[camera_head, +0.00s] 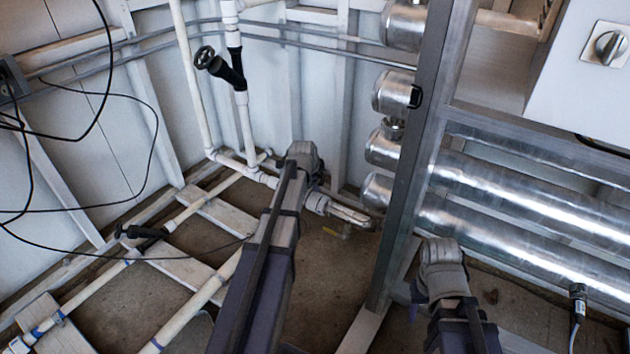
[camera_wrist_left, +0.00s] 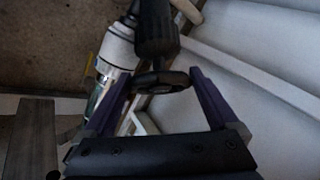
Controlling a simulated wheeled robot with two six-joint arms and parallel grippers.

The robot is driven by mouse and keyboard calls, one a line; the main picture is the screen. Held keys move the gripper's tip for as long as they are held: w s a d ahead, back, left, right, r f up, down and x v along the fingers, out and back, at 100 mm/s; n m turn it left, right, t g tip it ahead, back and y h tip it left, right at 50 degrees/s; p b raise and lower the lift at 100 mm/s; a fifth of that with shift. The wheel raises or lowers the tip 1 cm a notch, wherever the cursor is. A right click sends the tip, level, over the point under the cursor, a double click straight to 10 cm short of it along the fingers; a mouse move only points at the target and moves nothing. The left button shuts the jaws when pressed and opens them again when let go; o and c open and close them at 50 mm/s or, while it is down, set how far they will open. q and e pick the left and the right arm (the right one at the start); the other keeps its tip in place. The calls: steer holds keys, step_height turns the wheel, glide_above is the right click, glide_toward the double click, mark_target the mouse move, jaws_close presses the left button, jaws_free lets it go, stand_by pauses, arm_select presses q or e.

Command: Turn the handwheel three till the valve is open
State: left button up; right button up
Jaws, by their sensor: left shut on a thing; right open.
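A black handwheel (camera_wrist_left: 163,82) sits below its dark valve body (camera_wrist_left: 157,32) in the left wrist view, with a white pipe fitting beside it. No number is readable on it. My left gripper (camera_wrist_left: 161,78) has its two purple fingers on either side of the wheel and is shut on its rim. In the head view my left arm rises through the middle and hides its gripper and this wheel. My right gripper (camera_head: 413,300) is low at the right in the head view, mostly hidden by its own arm, open and apart from any wheel.
Another black handwheel (camera_head: 205,57) is on a white pipe at the upper left, and a third (camera_head: 130,232) is on a low pipe at the left. A steel post (camera_head: 420,150) stands between my arms. Shiny pipes (camera_head: 520,200) fill the right side. Cables hang at the left.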

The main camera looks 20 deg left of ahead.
arm_select(q)
steer(key=n+t+y+b, duration=0.1)
steer(key=n+b, duration=0.1)
steer(key=n+t+y+b, duration=0.1)
steer(key=shift+s+d+f+n+b, duration=0.15)
steer(key=shift+s+f+n+b, duration=0.05)
steer(key=shift+f+n+b, duration=0.2)
steer(key=shift+r+n+t+y+b, duration=0.1)
steer(key=shift+n+t+y+b, duration=0.6)
steer(key=shift+n+b, duration=0.25)
steer(key=shift+w+r+n+y+b, duration=0.1)
steer(key=shift+n+y+b, duration=0.65)
steer(key=shift+n, duration=0.1)
steer(key=shift+t, duration=0.3)
steer(key=o, duration=1)
steer(key=shift+r, duration=0.15)
steer(key=p+v, duration=0.3)
steer(key=v, duration=0.4)
steer(key=shift+s, duration=0.3)
